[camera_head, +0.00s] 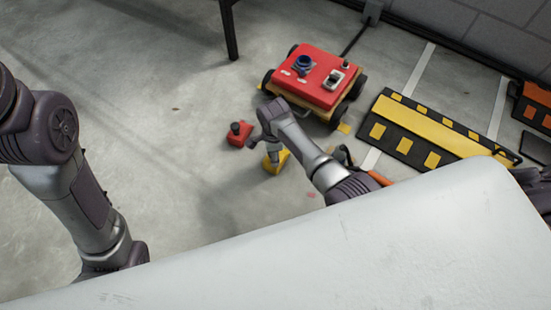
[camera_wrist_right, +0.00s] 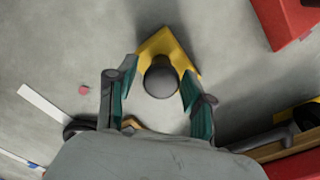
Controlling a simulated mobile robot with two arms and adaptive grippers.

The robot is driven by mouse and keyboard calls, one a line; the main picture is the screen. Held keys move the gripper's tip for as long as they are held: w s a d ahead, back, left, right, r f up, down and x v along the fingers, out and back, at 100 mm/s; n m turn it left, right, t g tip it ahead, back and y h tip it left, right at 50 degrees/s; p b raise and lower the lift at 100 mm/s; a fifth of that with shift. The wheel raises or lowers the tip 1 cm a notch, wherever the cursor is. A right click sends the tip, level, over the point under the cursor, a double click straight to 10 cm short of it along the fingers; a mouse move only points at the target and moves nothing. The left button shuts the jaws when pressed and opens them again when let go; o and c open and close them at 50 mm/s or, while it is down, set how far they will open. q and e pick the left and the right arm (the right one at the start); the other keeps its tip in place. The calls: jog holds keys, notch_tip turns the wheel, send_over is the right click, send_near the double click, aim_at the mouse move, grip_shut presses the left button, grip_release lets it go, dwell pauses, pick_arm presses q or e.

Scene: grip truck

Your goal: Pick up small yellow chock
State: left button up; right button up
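The small yellow chock (camera_head: 283,157) lies on the floor under my right gripper (camera_head: 268,141) in the head view, partly hidden by it. In the right wrist view, the yellow chock (camera_wrist_right: 165,43) has a dark round knob (camera_wrist_right: 161,77) on top. The two teal-padded fingers of my right gripper (camera_wrist_right: 158,88) are spread on either side of the knob. A gap shows between each finger and the knob. My left arm hangs at the left of the head view; its gripper is not visible.
A small red chock (camera_head: 237,138) with a dark knob stands just left of the yellow one. A red-topped wheeled cart (camera_head: 317,75) stands behind. A black-and-yellow ramp (camera_head: 430,130) lies to the right. A white surface (camera_head: 390,245) fills the foreground. Floor at the left is clear.

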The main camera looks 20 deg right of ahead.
grip_shut()
jog(key=shift+r, duration=0.15)
